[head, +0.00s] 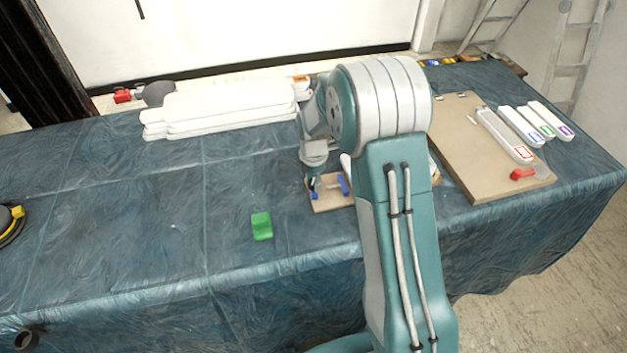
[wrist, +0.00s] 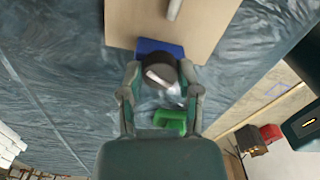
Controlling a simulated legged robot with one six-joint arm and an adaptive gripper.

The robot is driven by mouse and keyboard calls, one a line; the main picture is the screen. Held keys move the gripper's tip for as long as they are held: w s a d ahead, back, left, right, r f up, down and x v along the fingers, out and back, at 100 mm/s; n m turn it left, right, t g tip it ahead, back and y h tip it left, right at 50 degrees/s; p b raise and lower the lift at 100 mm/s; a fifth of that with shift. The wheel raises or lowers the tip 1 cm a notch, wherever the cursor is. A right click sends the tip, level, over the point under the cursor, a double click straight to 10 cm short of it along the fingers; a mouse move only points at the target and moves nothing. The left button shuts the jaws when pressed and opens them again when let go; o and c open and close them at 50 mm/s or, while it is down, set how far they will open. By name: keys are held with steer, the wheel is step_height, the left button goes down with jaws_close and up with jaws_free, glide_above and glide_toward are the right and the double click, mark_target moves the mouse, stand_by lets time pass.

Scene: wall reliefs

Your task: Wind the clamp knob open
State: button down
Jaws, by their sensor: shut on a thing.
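The clamp (head: 343,185) has blue jaws and sits on a small wooden board (head: 332,204) near the middle of the covered table. In the wrist view its blue part (wrist: 158,46) lies at the board's edge. The dark round clamp knob (wrist: 160,68), with a pale bar-like patch on it, is between my fingertips. My gripper (wrist: 160,76) is shut on this knob, with one finger on each side. In the head view my gripper (head: 313,184) reaches down at the clamp's left end, and the knob is too small or hidden there to make out.
A green block (head: 262,226) lies in front of the clamp, left of my arm. White panels (head: 215,108) are stacked at the back. A large board (head: 480,150) with pale bars and a red-handled tool (head: 523,174) lies right.

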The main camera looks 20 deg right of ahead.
mark_target(312, 181)
steer(key=shift+w+n, duration=0.1)
steer(key=shift+n, duration=1.5)
steer(key=shift+c, duration=1.5)
jaws_free()
steer(key=shift+a, duration=0.1)
step_height(312, 181, up, 12)
steer(key=shift+f, duration=0.1)
